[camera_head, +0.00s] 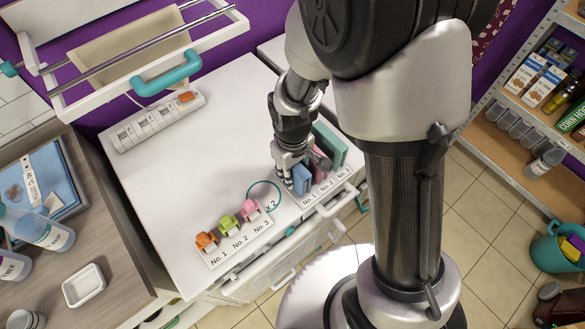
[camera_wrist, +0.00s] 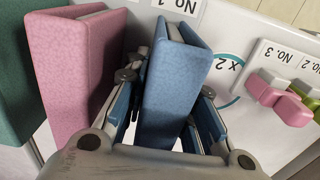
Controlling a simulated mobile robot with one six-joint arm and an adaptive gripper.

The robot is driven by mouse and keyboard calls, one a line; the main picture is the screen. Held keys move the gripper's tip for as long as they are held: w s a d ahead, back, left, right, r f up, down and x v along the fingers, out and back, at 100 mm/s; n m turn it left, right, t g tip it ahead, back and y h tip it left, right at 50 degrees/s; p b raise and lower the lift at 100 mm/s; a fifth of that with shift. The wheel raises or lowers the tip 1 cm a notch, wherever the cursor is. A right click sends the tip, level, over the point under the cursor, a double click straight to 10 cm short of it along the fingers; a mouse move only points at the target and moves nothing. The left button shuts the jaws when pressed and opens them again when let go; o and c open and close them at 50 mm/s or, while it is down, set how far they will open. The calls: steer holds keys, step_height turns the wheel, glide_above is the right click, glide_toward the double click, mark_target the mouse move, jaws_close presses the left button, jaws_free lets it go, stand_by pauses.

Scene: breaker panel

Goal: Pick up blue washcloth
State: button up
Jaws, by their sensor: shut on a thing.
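The blue washcloth (camera_head: 301,181) is a folded, upright piece at the front of a row on the white cabinet top, by the label No. 1. In the wrist view the blue washcloth (camera_wrist: 178,75) stands between the two fingers of my gripper (camera_wrist: 165,115). My gripper (camera_head: 292,172) is shut on it from above in the head view. A pink folded cloth (camera_wrist: 88,60) stands close beside one finger, and a green one (camera_wrist: 20,95) is beyond it. The lower end of the blue washcloth is hidden by the gripper in the wrist view.
Orange, green and pink clips (camera_head: 228,226) stand on a numbered strip to the left. A teal ring (camera_head: 264,196) lies near the washcloth. A breaker strip (camera_head: 156,121) is at the back left. The middle of the white top (camera_head: 205,165) is clear.

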jaws_close()
steer(key=shift+r, duration=0.1)
steer(key=shift+r, duration=0.15)
step_height(320, 180, up, 20)
steer(key=p, duration=0.7)
steer(key=shift+f, duration=0.2)
steer(key=shift+o, duration=1.6)
jaws_free()
jaws_close()
